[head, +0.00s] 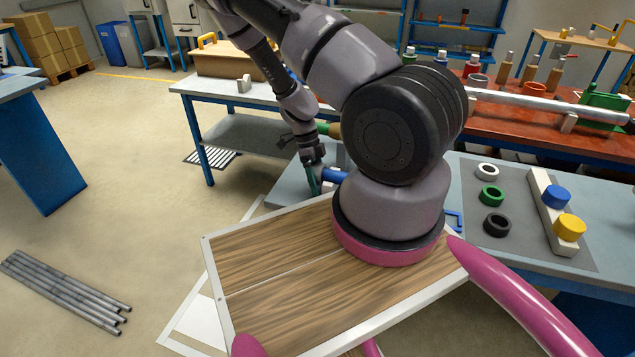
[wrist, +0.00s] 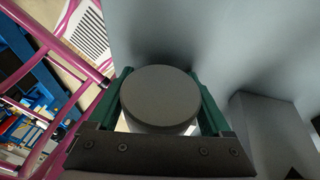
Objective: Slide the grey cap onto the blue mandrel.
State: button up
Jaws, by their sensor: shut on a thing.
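My gripper (wrist: 160,110) is shut on the grey cap (wrist: 159,95), a round grey disc held between the two green fingers in the wrist view. In the head view, my gripper (head: 314,186) points down at the near end of the grey table, left of my large arm joint. The cap cannot be made out there. The blue mandrel (head: 333,175) shows as a short blue cylinder just right of the fingers, partly hidden by my arm. The wrist view does not show the mandrel, and I cannot tell whether cap and mandrel touch.
A grey block (wrist: 270,135) stands right of the gripper in the wrist view. A green cylinder (head: 323,128) lies behind the gripper. At right, a white rack (head: 556,210) holds a blue cap (head: 556,196) and a yellow cap (head: 569,227), beside several rings.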

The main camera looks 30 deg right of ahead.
jog(key=o, duration=1.3)
jog(key=shift+o, duration=0.2)
jog(key=d+v, duration=0.1)
jog(key=v, duration=0.9)
jog(key=shift+w+a+r, duration=0.2)
jog(key=shift+a+r, duration=0.15)
jog(key=shift+a, duration=0.15)
